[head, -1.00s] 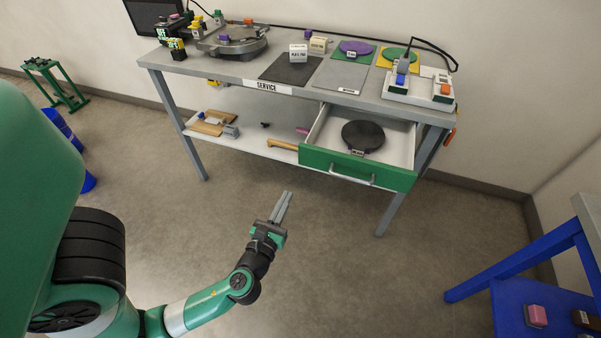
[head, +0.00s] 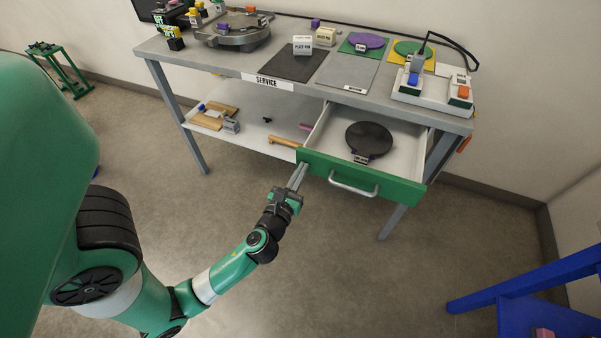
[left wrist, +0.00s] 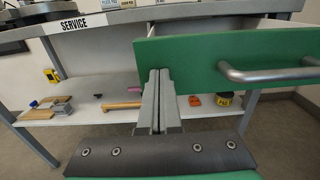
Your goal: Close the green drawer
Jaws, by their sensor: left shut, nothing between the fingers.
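The green drawer (head: 395,185) of the service table stands pulled out, with a silver bar handle (head: 353,184) on its front. A dark round plate (head: 369,139) with a small label lies inside it. My left gripper (head: 298,177) is shut and empty, with its fingertips at the left end of the drawer front. In the left wrist view the shut fingers (left wrist: 159,85) overlap the lower left part of the green front (left wrist: 200,62), left of the handle (left wrist: 265,73). I cannot tell whether they touch it. My right gripper is not in view.
The service table (head: 215,62) carries a round metal device (head: 232,30), grey and dark mats and a white switch box (head: 436,88). Its lower shelf (head: 250,132) holds wooden pieces. A blue stand (head: 525,285) is at right. The floor before the drawer is clear.

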